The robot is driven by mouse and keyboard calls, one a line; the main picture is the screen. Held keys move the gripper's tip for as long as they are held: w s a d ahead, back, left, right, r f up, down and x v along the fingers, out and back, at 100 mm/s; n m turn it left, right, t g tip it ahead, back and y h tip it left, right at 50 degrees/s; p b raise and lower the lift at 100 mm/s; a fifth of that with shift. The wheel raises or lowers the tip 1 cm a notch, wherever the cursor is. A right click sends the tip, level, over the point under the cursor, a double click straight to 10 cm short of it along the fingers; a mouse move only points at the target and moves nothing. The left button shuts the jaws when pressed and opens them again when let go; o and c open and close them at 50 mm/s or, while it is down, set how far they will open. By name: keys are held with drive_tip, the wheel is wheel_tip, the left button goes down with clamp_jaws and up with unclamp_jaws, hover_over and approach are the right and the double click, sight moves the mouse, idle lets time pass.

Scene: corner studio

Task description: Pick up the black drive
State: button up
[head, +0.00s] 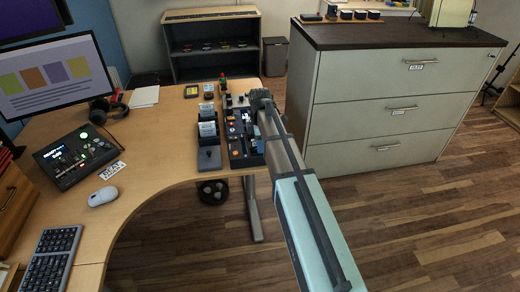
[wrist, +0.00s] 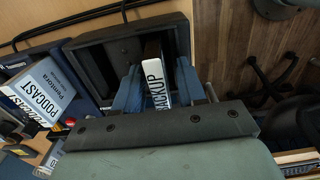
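In the wrist view, a drive with a white label reading BACKUP (wrist: 157,82) stands between the two blue fingers of my gripper (wrist: 157,92). A finger lies close on each side of it. I cannot tell whether they press on it or leave a small gap. Behind it is a dark open tray or dock (wrist: 102,58). The drive's lower part is hidden. In the head view, my gripper (head: 257,150) is low at the right edge of the desk, over the black equipment there; the drive cannot be made out in that view.
A dark holder with white-labelled items (head: 207,130) stands just left of my gripper. In the wrist view, a box marked PODCAST (wrist: 45,92) is at the left. A mouse (head: 102,196) and keyboard (head: 53,258) lie farther left. A drawer cabinet (head: 385,115) stands to the right.

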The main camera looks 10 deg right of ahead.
clamp_jaws()
drive_tip(key=shift+r, duration=0.15)
